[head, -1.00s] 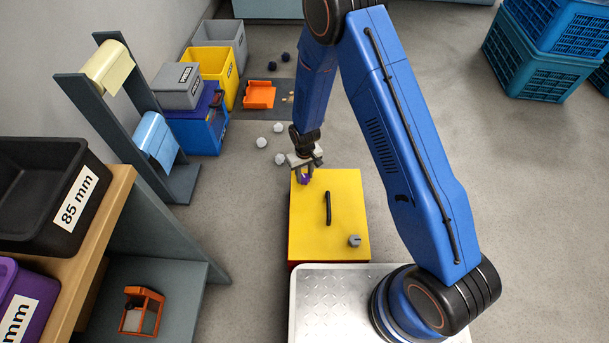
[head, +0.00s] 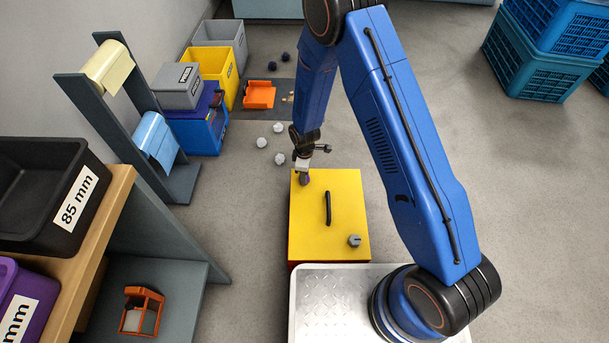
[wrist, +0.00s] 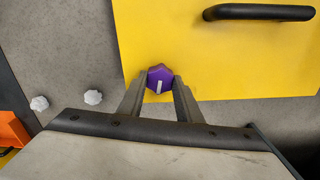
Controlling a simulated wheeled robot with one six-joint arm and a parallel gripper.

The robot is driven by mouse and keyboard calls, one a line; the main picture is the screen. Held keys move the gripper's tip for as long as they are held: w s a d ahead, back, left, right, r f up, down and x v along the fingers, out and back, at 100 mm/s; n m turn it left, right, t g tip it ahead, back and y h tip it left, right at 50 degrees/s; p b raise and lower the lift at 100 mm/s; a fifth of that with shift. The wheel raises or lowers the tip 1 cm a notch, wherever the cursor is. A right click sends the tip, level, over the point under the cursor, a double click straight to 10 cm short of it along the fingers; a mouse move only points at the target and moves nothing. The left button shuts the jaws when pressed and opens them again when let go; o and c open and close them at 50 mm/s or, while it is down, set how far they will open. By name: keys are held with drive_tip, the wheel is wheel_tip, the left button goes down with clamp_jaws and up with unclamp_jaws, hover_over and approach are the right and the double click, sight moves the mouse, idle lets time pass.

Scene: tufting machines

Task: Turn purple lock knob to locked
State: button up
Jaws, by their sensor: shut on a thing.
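The purple lock knob (wrist: 160,78) sits near the edge of a yellow panel. In the wrist view it has a faceted outline and a short white mark. My gripper (wrist: 159,82) is shut on it, one finger on each side. I cannot read the knob's locked or unlocked setting from any label.
A black handle (head: 327,208) rises from the middle of the panel, and a grey knob (head: 354,241) sits near its front right corner. Several white balls (head: 279,159) lie on the floor beyond it. Crates (head: 548,40) stand far right.

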drive_tip(key=shift+n, duration=1)
drive_tip(key=o, duration=1.1)
drive_tip(key=shift+c, duration=0.2)
wheel_tip(320, 180, up, 17)
drive_tip(key=shift+r, duration=0.2)
